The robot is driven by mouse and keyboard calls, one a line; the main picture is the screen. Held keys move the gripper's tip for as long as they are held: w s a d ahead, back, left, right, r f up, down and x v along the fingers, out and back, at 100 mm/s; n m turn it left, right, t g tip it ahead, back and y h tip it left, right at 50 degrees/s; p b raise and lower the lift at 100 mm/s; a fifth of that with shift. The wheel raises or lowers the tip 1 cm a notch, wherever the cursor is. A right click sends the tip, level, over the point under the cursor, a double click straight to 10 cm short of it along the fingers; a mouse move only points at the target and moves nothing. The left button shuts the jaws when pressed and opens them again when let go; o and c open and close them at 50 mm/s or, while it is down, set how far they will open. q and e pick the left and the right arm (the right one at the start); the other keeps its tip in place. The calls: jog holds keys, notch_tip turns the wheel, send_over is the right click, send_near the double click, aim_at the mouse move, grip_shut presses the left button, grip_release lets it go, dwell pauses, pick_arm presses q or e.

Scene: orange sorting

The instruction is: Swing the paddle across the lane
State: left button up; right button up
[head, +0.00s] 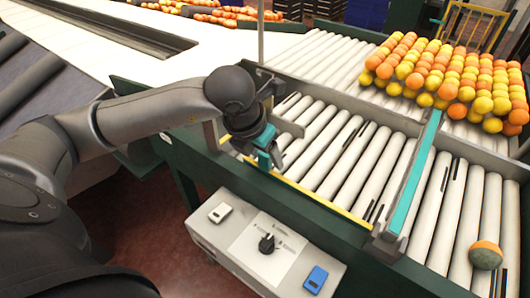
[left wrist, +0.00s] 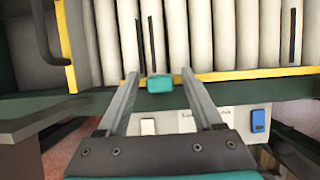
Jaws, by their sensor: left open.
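A long teal-topped bar (head: 412,180) spans the roller lane (head: 325,150) from near rail to far rail, parallel to the rollers. My left gripper (head: 283,147) hangs over the lane's near yellow edge, well to the left of that bar, with its fingers apart. In the left wrist view, a small teal block (left wrist: 160,84) shows between the spread fingertips of the left gripper (left wrist: 160,75), at the yellow edge. I cannot tell whether this block is the paddle's handle or whether a finger touches it. My right gripper is out of view.
A grey control box (head: 265,240) with a knob, a white switch and a blue switch stands below the near edge. Many oranges and yellow fruits (head: 450,75) fill the far lane. A partly grey-green orange (head: 486,255) lies on the rollers right of the bar.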

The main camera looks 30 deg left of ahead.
pick_arm(q)
grip_shut()
dwell(0.6)
dwell(0.9)
